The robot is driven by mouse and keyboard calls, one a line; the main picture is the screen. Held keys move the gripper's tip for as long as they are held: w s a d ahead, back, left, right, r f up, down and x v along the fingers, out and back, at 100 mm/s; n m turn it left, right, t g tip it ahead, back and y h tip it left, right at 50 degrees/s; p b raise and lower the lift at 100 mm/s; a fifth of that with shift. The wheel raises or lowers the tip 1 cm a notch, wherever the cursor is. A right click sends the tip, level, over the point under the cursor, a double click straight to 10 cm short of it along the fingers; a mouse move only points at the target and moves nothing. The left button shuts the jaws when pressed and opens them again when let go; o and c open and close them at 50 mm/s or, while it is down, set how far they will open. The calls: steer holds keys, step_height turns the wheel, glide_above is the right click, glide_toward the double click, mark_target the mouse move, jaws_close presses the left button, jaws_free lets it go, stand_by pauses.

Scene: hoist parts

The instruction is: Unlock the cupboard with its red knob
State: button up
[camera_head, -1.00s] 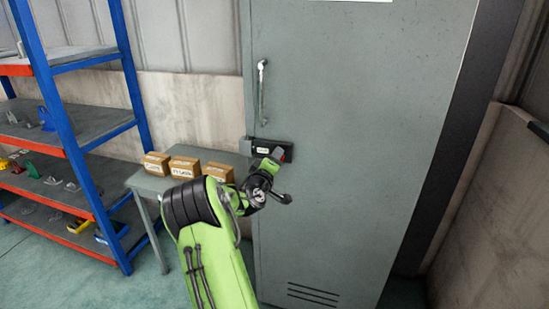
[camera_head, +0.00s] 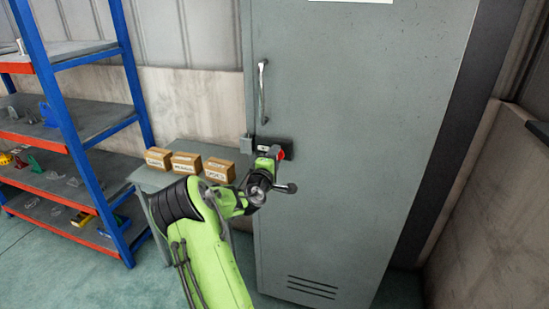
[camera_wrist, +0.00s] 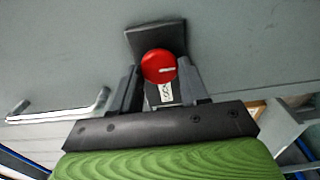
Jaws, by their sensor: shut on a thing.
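The red knob (camera_wrist: 159,66) is a round disc with a pale mark. It sits on the dark lock plate (camera_wrist: 155,36) of the cupboard door. In the wrist view my gripper (camera_wrist: 159,84) has one finger on each side of the knob and is shut on it. In the head view the knob (camera_head: 281,154) shows as a small red patch beside my gripper (camera_head: 273,152). The grey cupboard (camera_head: 350,130) has its door shut. My fingers hide part of the lock plate, and the knob's fixing is hidden.
A metal door handle (camera_head: 263,90) is above the lock. A small table with cardboard boxes (camera_head: 187,165) stands left of the cupboard. A blue and red shelf rack (camera_head: 75,135) is at the far left. A wall (camera_head: 495,190) stands at the right.

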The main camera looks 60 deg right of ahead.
steer(key=o, duration=1)
steer(key=s+a+b, duration=0.2)
steer(key=a, duration=1.3)
steer(key=shift+s+a+b, duration=0.25)
steer(key=shift+a+b, duration=0.05)
steer(key=shift+b, duration=0.05)
